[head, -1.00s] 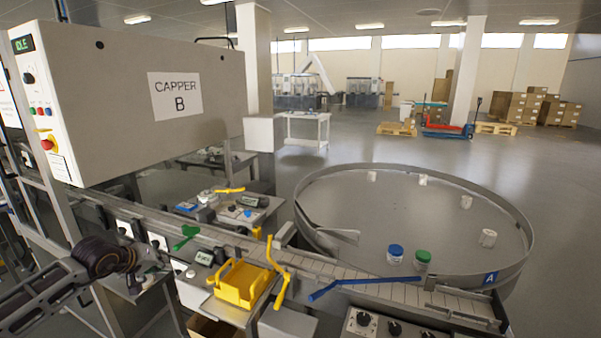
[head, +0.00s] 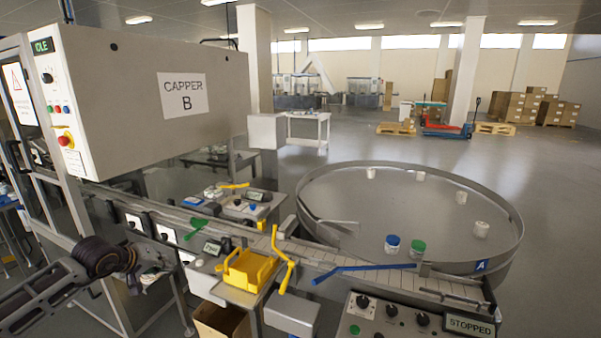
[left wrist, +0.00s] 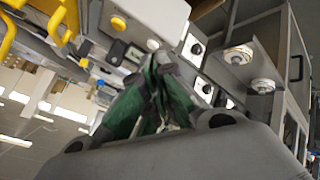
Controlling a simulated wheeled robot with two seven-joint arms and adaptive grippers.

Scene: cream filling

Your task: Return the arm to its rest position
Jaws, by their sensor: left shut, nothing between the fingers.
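My left arm comes in from the left in the head view. Its gripper (head: 152,275) is at the lower left, in front of the conveyor's near side. The left wrist view shows its fingers (left wrist: 158,92) drawn together, with nothing between them. It touches no object that I can make out. My right gripper is not in view.
Capper B (head: 155,100) stands at the upper left. A yellow bin (head: 248,270) sits near the conveyor. A panel display (head: 470,325) reads STOPPED.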

